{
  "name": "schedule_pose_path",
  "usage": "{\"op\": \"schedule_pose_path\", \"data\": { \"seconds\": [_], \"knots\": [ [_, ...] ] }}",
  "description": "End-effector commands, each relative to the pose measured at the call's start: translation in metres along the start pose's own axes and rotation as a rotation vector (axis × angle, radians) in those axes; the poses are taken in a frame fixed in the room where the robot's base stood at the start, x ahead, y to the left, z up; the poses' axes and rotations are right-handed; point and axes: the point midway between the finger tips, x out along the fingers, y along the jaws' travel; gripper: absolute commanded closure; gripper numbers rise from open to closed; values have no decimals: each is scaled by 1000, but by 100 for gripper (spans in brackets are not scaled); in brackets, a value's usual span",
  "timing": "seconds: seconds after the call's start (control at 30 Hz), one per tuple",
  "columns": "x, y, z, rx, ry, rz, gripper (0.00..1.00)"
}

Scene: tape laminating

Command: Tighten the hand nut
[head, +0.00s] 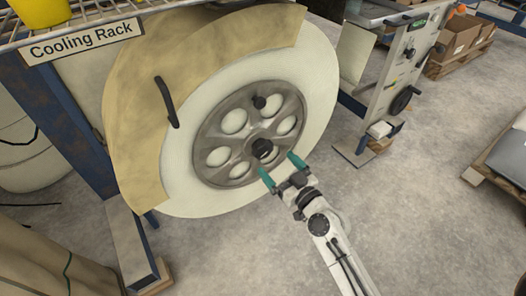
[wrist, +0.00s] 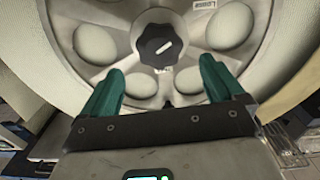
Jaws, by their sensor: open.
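The hand nut (head: 262,149) is a dark knob at the centre of a grey metal wheel (head: 228,170) with several round holes. In the wrist view the hand nut (wrist: 160,45) is a black scalloped knob with a white line on its face. My gripper (head: 281,166) has teal fingers and is open and empty. It is just below and to the right of the nut in the head view. In the wrist view my gripper (wrist: 161,84) has one finger to each side, with the nut beyond the fingertips and between them. The fingers appear apart from the nut.
A tan guard (head: 135,125) with a black handle (head: 166,102) covers the left and top of the large white roll (head: 322,70). A cooling rack sign (head: 82,42) is upper left.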

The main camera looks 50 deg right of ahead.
Motion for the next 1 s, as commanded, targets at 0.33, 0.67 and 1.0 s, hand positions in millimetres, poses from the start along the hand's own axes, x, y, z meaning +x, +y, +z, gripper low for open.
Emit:
{"op": "schedule_pose_path", "data": {
  "seconds": [0.33,0.67,1.0],
  "knots": [
    [59,0,-1,-1,-1,0,5],
    [75,0,0,-1,-1,-1,5],
    [75,0,0,0,-1,-1,20]
  ]
}}
